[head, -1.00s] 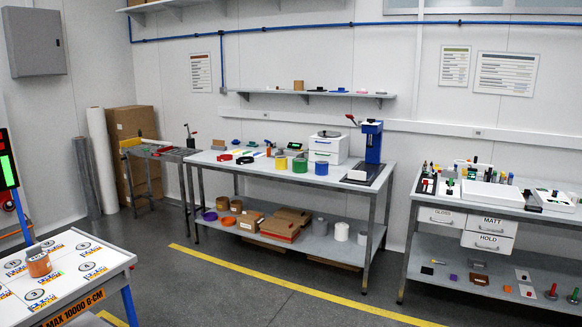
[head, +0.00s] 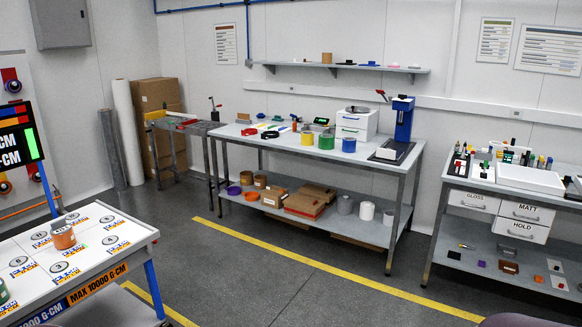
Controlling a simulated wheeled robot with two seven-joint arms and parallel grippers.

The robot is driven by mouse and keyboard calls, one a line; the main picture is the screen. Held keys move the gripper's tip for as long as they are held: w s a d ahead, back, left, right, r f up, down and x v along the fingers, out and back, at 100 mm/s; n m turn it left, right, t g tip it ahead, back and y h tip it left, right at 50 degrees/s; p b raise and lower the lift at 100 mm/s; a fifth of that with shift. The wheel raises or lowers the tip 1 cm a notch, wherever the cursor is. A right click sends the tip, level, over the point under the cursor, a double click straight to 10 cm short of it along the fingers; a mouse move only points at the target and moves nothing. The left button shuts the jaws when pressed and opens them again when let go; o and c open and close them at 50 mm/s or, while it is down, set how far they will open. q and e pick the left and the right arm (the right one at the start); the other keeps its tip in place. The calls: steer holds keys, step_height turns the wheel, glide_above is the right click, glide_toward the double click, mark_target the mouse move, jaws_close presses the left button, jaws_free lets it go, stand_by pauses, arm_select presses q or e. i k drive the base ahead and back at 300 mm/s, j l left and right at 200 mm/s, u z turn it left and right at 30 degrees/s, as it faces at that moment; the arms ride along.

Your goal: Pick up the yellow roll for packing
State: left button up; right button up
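The yellow roll (head: 307,138) stands on the top of the grey workbench (head: 268,144) in the middle of the view. It is the left one of a row with a green roll (head: 327,141) and a blue roll (head: 349,144). It is some distance away and looks free on the side facing me. Neither of my grippers shows in the head view.
A white printed table (head: 120,232) with a copper-coloured roll (head: 61,235) is at the front left. A second bench (head: 485,181) with drawers stands at the right. A yellow floor line (head: 330,268) crosses the open grey floor before the workbench.

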mark_target(307, 137)
steer(key=i, duration=3.2)
steer(key=i+z, duration=0.15)
steer(key=i, duration=0.45)
steer(key=i+z, duration=0.15)
steer(key=i, duration=0.4)
steer(key=i+j+z, duration=0.1)
steer(key=i, duration=0.5)
steer(key=i+j+z, duration=0.25)
steer(key=i+z, duration=0.15)
steer(key=i+j+z, duration=0.8)
steer(key=i+j, duration=0.05)
steer(key=j, duration=0.1)
